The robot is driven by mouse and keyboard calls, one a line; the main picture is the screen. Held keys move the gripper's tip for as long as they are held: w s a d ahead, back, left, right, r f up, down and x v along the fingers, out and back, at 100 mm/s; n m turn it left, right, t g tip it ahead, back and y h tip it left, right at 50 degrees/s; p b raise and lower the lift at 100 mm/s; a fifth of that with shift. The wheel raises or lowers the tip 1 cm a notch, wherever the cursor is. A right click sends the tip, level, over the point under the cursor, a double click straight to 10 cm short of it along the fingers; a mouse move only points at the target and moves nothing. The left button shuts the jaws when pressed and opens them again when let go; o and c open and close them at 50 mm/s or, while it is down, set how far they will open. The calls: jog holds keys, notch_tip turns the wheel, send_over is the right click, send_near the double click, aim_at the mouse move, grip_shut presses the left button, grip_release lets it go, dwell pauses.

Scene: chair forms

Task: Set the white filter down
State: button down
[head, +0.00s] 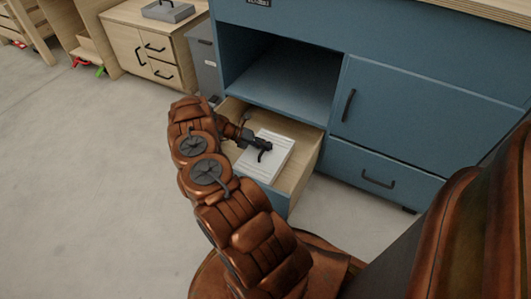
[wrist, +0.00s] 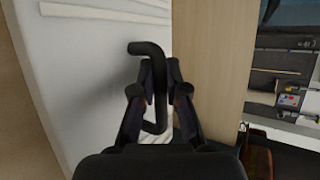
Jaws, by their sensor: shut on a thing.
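The white filter (head: 268,152) is a flat, slatted white panel inside the open drawer (head: 308,165). Its pale face and slats fill the left of the wrist view (wrist: 75,65). My gripper (head: 264,147) is over the filter, its fingers closed on a black bent handle (wrist: 154,65) that appears to belong to the filter. The handle's ends turn toward the white face. Whether the filter's underside touches the drawer floor is hidden.
The drawer sits under an open shelf in a blue cabinet (head: 430,125). A wooden cabinet (head: 135,45) with a grey box (head: 168,11) on top is farther back. The floor at left is clear.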

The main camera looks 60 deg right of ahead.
aim_at(265, 154)
jog(key=shift+f+b, duration=0.45)
jog(key=shift+f, duration=1.2)
jog(key=shift+f, duration=0.15)
jog(key=c, duration=1.2)
grip_release()
jog(key=shift+r, duration=0.2)
